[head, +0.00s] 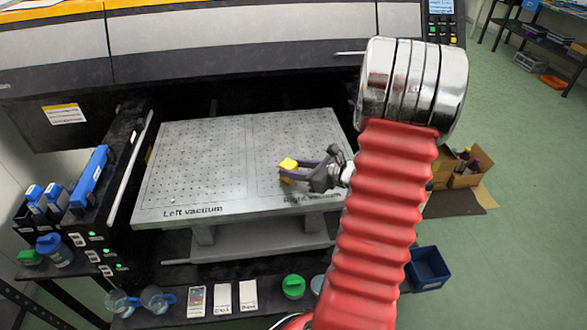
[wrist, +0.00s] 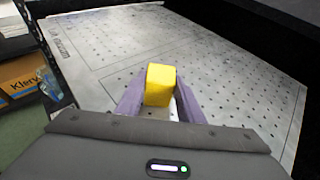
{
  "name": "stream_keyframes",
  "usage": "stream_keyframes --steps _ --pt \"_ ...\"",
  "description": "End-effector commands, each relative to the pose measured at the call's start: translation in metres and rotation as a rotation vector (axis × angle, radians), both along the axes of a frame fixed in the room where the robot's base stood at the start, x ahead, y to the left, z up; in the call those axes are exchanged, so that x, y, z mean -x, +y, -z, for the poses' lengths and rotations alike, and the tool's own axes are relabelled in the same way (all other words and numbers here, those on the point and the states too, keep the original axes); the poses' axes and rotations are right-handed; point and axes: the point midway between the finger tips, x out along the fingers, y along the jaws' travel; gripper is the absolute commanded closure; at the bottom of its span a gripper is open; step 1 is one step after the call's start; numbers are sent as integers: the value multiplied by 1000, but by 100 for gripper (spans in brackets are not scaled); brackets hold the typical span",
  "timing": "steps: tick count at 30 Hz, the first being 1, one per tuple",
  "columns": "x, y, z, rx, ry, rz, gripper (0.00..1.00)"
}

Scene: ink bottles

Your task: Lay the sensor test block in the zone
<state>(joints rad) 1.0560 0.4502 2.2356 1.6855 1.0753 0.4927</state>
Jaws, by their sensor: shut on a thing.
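The sensor test block is a small yellow block (head: 288,164), held at the tips of my gripper (head: 300,172) over the right half of the perforated grey vacuum table (head: 200,150). In the wrist view the yellow block (wrist: 159,85) sits between the two purple fingers of my gripper (wrist: 158,95), which are shut on it. Whether the block touches the table or hangs just above it I cannot tell. The table has outlined zones, with "Left vacuum" printed at the front left. The right label is partly hidden by my arm.
Blue ink cartridges (head: 90,178) stand in a rack at left. Bottles, cups, cards and a green-lidded jar (head: 293,286) line the front shelf. A blue bin (head: 427,268) and a cardboard box (head: 463,168) are on the floor at right. The table's left half is clear.

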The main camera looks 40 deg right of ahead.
Motion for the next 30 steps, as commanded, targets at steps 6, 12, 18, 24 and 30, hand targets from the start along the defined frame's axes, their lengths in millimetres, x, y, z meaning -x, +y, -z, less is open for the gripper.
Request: stream_keyframes --steps 6,12,18,24,30 --pt "0 0 1 0 0 0 56" --pt "0 0 1 -1 0 0 47" --pt "0 0 1 0 0 1 47" --pt "9 -3 -4 0 0 3 47" --pt "33 -8 -14 1 0 5 47"
